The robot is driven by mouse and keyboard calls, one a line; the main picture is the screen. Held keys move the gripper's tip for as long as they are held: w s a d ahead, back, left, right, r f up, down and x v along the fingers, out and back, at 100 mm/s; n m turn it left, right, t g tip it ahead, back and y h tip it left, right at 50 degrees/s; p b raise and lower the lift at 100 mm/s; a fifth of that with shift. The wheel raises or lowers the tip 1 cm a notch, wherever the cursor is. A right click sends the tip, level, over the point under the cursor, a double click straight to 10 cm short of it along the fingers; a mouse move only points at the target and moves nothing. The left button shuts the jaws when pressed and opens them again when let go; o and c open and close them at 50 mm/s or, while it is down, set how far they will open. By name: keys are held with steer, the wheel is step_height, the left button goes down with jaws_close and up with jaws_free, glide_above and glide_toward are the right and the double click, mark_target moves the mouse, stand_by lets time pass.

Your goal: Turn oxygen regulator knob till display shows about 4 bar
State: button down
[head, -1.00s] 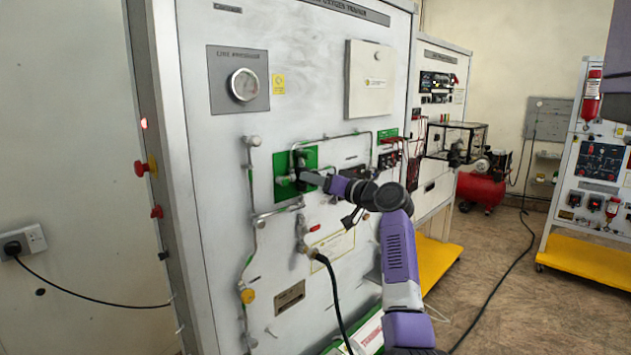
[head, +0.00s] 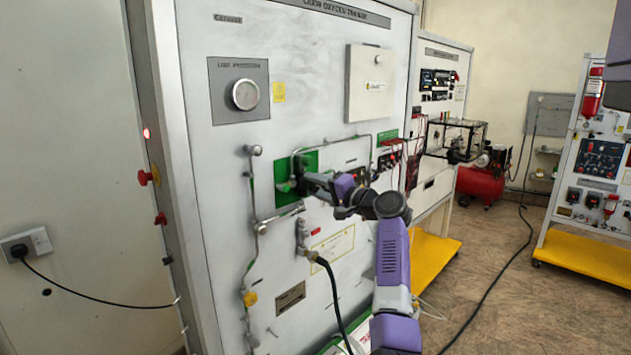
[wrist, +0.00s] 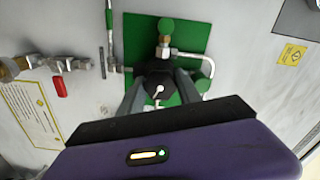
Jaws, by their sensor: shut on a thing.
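The regulator's dark knob (wrist: 160,78) sits in front of a green plate (wrist: 135,30) in the wrist view, with a small light pin or mark at its front. My gripper (wrist: 160,88) has one finger on each side of the knob and is shut on it. In the head view my gripper (head: 302,186) reaches the green plate (head: 282,168) from the right and hides the knob. A round line-pressure gauge (head: 245,95) is at the upper left of the panel; its reading is too small to tell. A dark display (head: 355,173) behind my arm is partly hidden and unreadable.
Metal pipes and fittings (head: 255,190) run around the green plate. A black hose (head: 332,290) hangs below. A white box (head: 368,85) juts from the panel above. Red emergency buttons (head: 146,176) are on the left side. Open floor lies to the right.

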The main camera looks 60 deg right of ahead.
steer(key=m+p, duration=0.1)
steer(key=m, duration=0.2)
steer(key=shift+m, duration=0.4)
steer(key=shift+m+p, duration=0.3)
steer(key=shift+m, duration=1.6)
steer(key=shift+s, duration=0.1)
steer(key=c, duration=0.8)
jaws_free()
steer(key=shift+c, duration=0.2)
steer(key=b+v, duration=0.2)
steer(key=v, duration=0.5)
steer(key=shift+s, duration=0.35)
